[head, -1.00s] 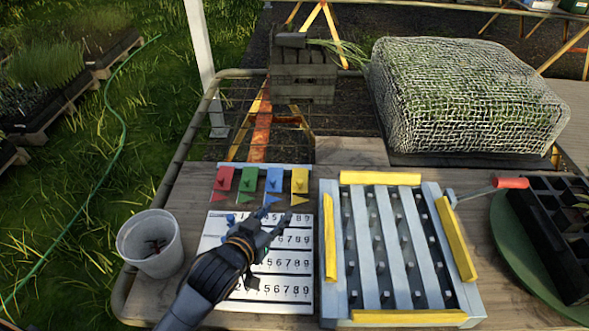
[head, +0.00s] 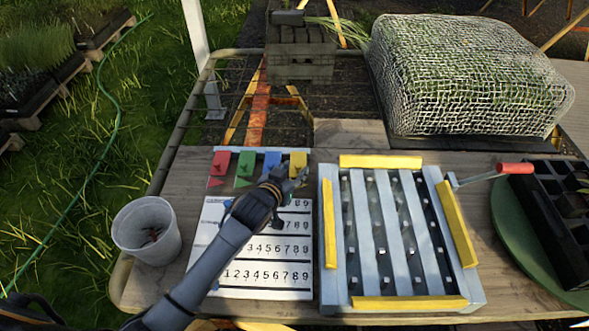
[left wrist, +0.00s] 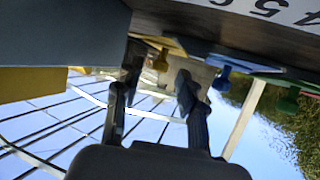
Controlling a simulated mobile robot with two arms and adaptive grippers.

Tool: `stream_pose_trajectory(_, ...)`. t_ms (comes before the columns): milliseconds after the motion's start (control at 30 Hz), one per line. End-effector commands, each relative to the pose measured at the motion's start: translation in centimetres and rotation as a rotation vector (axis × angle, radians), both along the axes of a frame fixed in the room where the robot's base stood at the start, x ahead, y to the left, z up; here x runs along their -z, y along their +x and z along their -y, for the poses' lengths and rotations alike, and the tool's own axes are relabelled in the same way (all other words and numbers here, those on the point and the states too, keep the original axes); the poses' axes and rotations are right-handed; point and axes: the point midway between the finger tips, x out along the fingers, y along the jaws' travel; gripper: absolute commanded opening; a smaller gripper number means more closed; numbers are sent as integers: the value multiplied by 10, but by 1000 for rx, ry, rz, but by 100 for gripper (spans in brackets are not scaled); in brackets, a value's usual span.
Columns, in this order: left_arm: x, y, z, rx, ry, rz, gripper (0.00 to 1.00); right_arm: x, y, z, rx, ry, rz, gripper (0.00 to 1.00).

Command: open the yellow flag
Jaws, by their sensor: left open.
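The yellow flag (head: 298,159) is the rightmost in a row of colored flags with small knobs at the top of the white number board (head: 302,268). Its lower part is hidden behind my left gripper (head: 293,177), which is just in front of it. In the left wrist view a yellow piece with a knob (left wrist: 161,62) shows just beyond and between the open, empty fingers of my left gripper (left wrist: 158,82). I cannot tell whether they touch it. My right gripper is not in view.
Blue (head: 271,160), green (head: 245,163) and red (head: 220,162) flags stand to the left. A grey slatted frame with yellow bars (head: 395,162) lies close on the right. A white bucket (head: 147,230) stands at the left. A netted tray of plants (head: 470,80) is behind.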

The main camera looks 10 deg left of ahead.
Motion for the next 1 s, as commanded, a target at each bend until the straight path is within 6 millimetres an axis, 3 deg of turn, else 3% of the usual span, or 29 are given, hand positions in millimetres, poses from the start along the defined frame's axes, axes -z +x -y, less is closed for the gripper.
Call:
stream_pose_trajectory(400, 3, 9, 2, 0, 0, 0, 40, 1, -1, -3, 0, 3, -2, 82)
stream_pose_trajectory(433, 3, 8, 2, 0, 0, 0, 38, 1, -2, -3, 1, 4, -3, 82)
stream_pose_trajectory(633, 3, 8, 2, 0, 0, 0, 0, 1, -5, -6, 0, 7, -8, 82)
stream_pose_trajectory(1000, 0, 9, 2, 1, -2, -9, 0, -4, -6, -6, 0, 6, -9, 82)
